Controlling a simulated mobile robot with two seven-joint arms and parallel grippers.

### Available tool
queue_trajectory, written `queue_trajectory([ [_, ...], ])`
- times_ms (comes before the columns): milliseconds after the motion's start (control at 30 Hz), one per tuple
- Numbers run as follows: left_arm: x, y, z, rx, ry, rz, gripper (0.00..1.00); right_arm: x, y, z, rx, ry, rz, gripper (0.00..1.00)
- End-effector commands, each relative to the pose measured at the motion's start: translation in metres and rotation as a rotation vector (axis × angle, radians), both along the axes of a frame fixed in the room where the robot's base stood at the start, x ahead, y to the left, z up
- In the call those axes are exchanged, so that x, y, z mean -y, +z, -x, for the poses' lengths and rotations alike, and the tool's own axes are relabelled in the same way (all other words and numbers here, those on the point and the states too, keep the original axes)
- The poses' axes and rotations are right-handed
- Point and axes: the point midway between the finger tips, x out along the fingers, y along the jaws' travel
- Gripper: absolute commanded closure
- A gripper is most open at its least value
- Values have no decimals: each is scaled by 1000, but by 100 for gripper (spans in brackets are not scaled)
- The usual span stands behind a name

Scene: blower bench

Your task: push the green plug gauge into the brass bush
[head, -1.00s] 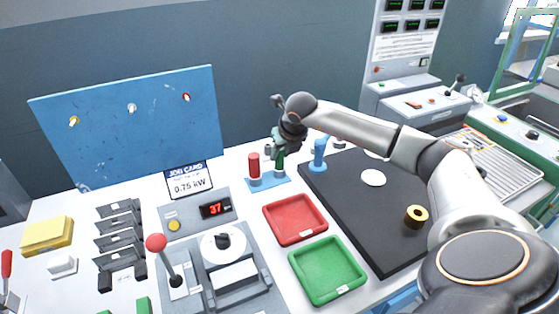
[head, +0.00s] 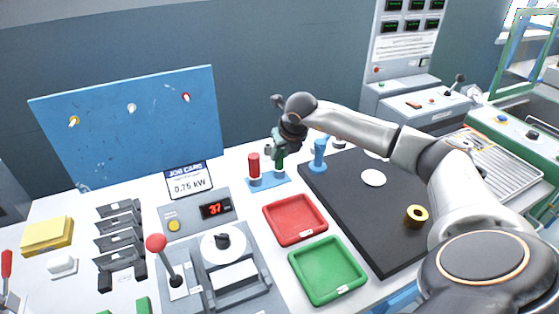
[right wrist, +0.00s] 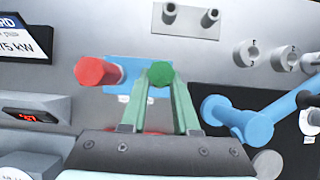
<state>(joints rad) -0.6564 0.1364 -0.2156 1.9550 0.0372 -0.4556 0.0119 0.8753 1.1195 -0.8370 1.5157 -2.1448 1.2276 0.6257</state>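The green plug gauge (head: 279,160) stands upright in a small blue stand (head: 266,182), beside a red-handled gauge (head: 254,165). My right gripper (head: 280,147) is at the green gauge's upper part. In the right wrist view the two fingers (right wrist: 160,85) lie close along both sides of the green gauge's round top (right wrist: 160,74) and appear shut on it. The gauge still sits in the stand. The brass bush (head: 417,217), a gold ring with a dark hole, lies on the black mat (head: 385,245). My left gripper is not in view.
A red tray (head: 296,240) and a green tray (head: 328,296) lie in front of the stand. A blue handled tool (head: 319,155) stands to its right, with a white disc (head: 373,178) on the mat. A lever with a red knob (head: 156,243) is at left.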

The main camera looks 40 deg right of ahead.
Motion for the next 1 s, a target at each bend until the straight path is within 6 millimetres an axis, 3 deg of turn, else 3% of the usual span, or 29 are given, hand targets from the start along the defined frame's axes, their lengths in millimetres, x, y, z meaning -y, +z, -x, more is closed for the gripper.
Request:
queue_trajectory([
  [433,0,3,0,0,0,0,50,0,5,-1,3,1,-1,100],
  [1000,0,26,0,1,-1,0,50,0,39,0,2,0,0,100],
])
